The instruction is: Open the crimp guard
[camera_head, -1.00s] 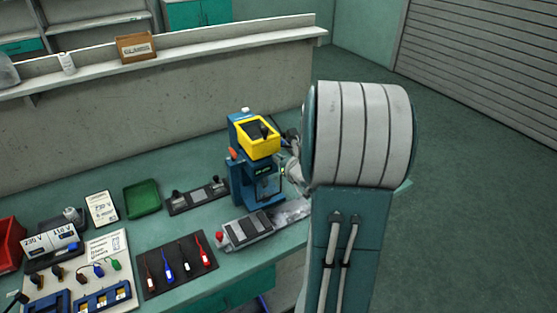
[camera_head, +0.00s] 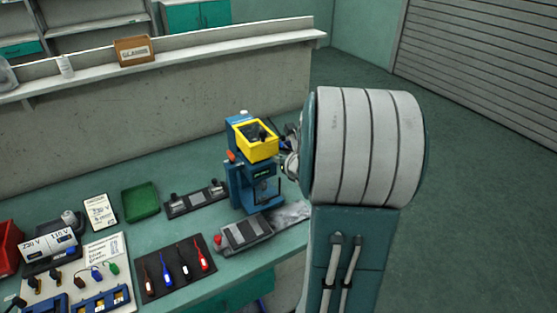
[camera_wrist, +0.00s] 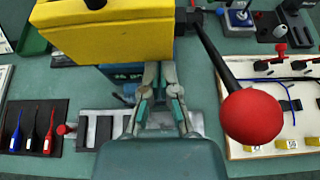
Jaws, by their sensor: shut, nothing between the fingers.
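The crimp guard is a yellow box-like cover (camera_head: 258,152) on the upper front of a blue press (camera_head: 240,188) on the bench. In the wrist view the yellow guard (camera_wrist: 110,40) fills the upper left, close to the camera. My gripper (camera_wrist: 160,70) is shut and empty, its fingertips at the guard's lower edge in that picture. I cannot tell whether they touch it. In the head view my arm hides most of the gripper, to the right of the press. A black lever with a red ball (camera_wrist: 252,116) stands right of my fingers.
A grey fixture with a red knob (camera_head: 245,233) lies before the press. A dark mat with coloured tools (camera_head: 176,270), a green tray (camera_head: 141,202) and a board with connectors (camera_wrist: 275,130) are on the bench. Floor right of my arm is clear.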

